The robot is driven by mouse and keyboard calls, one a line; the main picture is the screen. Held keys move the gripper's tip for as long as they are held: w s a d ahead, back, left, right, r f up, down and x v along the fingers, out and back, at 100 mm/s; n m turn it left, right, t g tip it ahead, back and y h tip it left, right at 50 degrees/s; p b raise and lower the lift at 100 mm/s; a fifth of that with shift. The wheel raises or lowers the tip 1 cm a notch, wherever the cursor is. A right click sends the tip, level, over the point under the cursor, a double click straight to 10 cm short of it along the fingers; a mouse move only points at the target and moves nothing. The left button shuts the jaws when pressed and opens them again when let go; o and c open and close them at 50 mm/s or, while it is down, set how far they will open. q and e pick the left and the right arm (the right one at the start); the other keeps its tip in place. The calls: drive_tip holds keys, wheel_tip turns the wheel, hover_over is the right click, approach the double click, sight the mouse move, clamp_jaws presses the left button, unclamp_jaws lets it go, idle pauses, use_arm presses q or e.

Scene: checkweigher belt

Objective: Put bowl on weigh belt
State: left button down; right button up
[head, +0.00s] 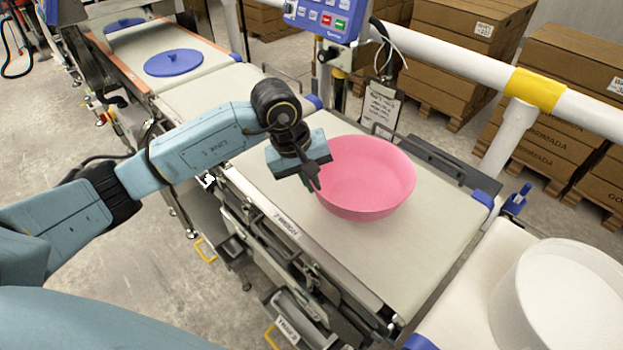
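A pink bowl (372,186) stands upright on the light grey belt (437,217) in the middle of the head view. My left gripper (314,184) is at the bowl's left rim, with its fingers pointing down. A dark finger shows at the rim, but I cannot tell whether the fingers are closed on the bowl's wall. The far finger is hidden or merges with the rim. My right gripper is not in view.
A blue lid (173,62) lies on the belt section at the upper left. A white round tub (562,297) stands at the lower right. A white rail (450,64) and a blue control panel (328,17) are behind the belt. Cardboard boxes (464,47) are stacked beyond.

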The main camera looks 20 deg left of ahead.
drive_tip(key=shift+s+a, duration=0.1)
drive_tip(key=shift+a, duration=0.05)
